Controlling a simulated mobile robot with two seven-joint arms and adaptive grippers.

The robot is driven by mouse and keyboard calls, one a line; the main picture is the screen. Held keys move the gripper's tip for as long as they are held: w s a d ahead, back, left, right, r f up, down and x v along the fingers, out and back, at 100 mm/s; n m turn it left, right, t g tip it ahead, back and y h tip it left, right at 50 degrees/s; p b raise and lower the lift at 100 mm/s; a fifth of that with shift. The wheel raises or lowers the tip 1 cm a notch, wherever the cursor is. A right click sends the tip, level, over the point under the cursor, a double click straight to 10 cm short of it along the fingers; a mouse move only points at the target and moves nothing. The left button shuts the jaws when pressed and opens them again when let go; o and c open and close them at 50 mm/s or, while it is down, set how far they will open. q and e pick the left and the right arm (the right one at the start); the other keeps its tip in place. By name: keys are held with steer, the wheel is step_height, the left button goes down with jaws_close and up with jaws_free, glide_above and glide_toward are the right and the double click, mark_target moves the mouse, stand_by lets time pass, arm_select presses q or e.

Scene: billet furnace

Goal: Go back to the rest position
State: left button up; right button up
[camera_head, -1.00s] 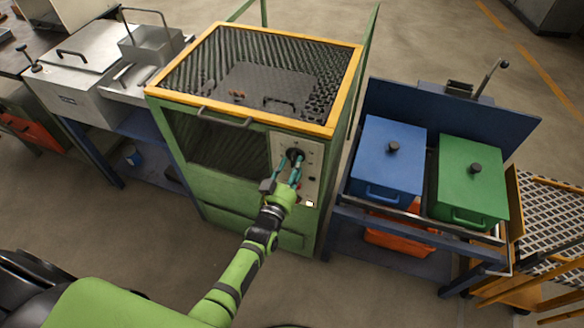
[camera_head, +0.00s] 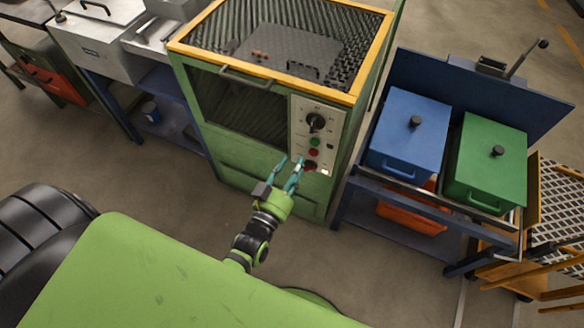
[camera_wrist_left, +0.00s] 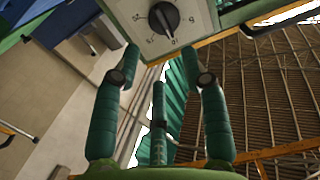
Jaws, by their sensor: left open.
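My left gripper (camera_head: 289,172) is open and empty, with teal fingers, in the head view. It is in front of the lower right of the green furnace (camera_head: 250,180), below the control panel (camera_head: 311,135). The panel carries a black rotary knob (camera_head: 316,122), a green button (camera_head: 314,142) and a red button (camera_head: 310,166). In the left wrist view the spread fingers (camera_wrist_left: 160,75) show with nothing between them, and the knob (camera_wrist_left: 163,18) is beyond them at the top. The fingers look clear of the knob. My right gripper is in neither view.
A blue bin (camera_head: 409,135) and a green bin (camera_head: 487,160) stand on a bench right of the furnace, with an orange crate (camera_head: 412,217) below. A metal box (camera_head: 100,42) on a blue table is at the left. Floor in front of the furnace is open.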

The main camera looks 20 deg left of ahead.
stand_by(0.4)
arm_select(q)
steer(key=s+f+m+g, duration=0.1)
steer(key=s+f+g, duration=0.5)
steer(key=f, duration=0.7)
steer(key=s+f+m+g, duration=0.1)
steer(key=s+f+g, duration=0.3)
steer(key=s+f, duration=0.75)
steer(key=s+a+f+g, duration=0.3)
steer(key=s+f, duration=0.3)
steer(key=s, duration=0.3)
steer(key=s+a+f+g, duration=0.3)
steer(key=s+f, duration=0.3)
steer(key=s, duration=0.3)
steer(key=shift+g+y, duration=0.3)
steer(key=shift+g, duration=0.2)
steer(key=shift+w, duration=0.1)
